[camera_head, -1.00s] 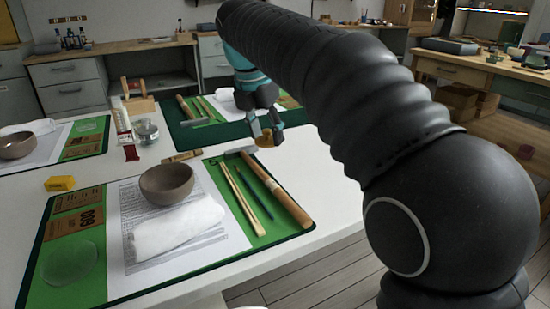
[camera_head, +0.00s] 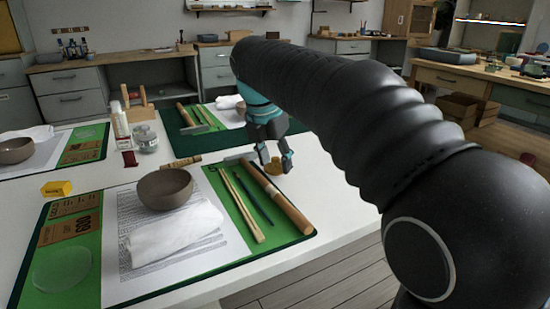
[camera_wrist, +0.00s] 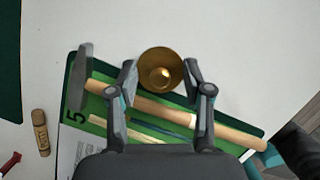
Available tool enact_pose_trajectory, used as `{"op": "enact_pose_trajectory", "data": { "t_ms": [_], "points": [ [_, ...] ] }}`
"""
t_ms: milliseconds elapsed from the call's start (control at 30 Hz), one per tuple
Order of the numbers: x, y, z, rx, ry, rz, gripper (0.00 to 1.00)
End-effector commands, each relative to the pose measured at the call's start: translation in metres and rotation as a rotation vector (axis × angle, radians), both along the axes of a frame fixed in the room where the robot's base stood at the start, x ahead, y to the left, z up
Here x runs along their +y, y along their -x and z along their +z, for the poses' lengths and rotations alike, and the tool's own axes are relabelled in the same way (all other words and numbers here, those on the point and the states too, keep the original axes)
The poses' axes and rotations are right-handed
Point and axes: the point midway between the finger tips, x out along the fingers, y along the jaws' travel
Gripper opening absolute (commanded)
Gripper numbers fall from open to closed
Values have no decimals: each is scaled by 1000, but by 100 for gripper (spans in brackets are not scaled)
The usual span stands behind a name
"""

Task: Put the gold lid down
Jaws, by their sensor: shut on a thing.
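The gold lid (camera_wrist: 161,69) is a round golden piece with a small raised knob at its middle. My gripper (camera_wrist: 160,72) is shut on it, one finger on each side, in the wrist view. In the head view my gripper (camera_head: 275,165) is at the far right corner of the near green mat, and the gold lid (camera_head: 275,169) shows between the fingertips, low over the white table (camera_head: 325,190). I cannot tell whether the lid touches the table.
A wooden-handled hammer (camera_head: 280,201) lies on the near green mat (camera_head: 93,240) beside thin sticks. A brown bowl (camera_head: 165,188) and a white cloth (camera_head: 175,234) are left of them. A small glass jar (camera_head: 147,138) stands farther back. White table right of the mat is clear.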

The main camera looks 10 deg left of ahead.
Motion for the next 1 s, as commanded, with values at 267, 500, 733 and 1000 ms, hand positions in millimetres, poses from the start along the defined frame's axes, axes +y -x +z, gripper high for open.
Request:
{"op": "enact_pose_trajectory", "data": {
  "t_ms": [267,500,733,1000],
  "points": [
    [0,0,-8,0,0,0,36],
    [0,0,-8,0,0,0,76],
    [0,0,-7,0,0,0,76],
    [3,4,23,-3,-2,1,76]
  ]
}}
